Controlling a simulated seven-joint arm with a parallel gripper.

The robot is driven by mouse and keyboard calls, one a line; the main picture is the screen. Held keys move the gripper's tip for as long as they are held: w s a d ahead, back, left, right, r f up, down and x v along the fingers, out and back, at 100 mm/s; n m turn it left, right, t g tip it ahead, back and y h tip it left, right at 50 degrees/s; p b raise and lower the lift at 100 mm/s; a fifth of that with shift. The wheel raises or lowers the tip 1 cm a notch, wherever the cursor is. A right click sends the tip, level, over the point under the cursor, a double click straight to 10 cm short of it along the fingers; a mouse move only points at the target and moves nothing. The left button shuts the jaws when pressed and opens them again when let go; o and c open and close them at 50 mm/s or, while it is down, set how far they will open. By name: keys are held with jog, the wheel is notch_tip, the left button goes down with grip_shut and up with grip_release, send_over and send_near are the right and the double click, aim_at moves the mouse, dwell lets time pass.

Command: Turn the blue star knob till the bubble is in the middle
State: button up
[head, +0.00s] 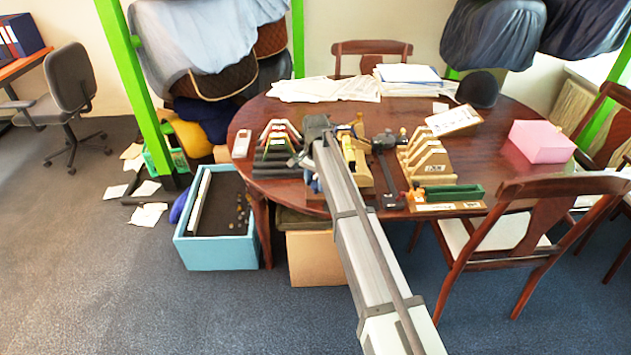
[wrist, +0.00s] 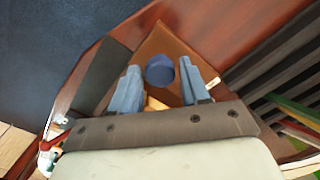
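The blue knob (wrist: 160,70) shows from above as a dark blue round shape in the wrist view, over a brown board (wrist: 165,42). I cannot make out its star outline. My gripper (wrist: 160,80) has its two blue-grey fingers apart, one on each side of the knob, with what looks like a narrow gap on both sides. In the head view my gripper (head: 318,135) is over the table, and my arm hides the spot below it. The knob cannot be made out there. I cannot make out the bubble in either view.
On the round table (head: 505,125), a rack of coloured profiles (head: 275,140) stands left of my gripper. Wooden stands (head: 427,160) and a green tray (head: 455,192) are to the right. A pink box (head: 542,142) lies farther right, papers (head: 325,88) behind. A blue crate (head: 215,250) stands below left.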

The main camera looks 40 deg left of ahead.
aim_at(316, 184)
jog(key=c, duration=0.7)
jog(key=shift+m, duration=2.4)
jog(key=o, duration=1)
jog(key=shift+o, duration=0.2)
jog(key=shift+r, duration=0.1)
notch_tip(316, 184, up, 14)
jog(key=shift+f, duration=0.2)
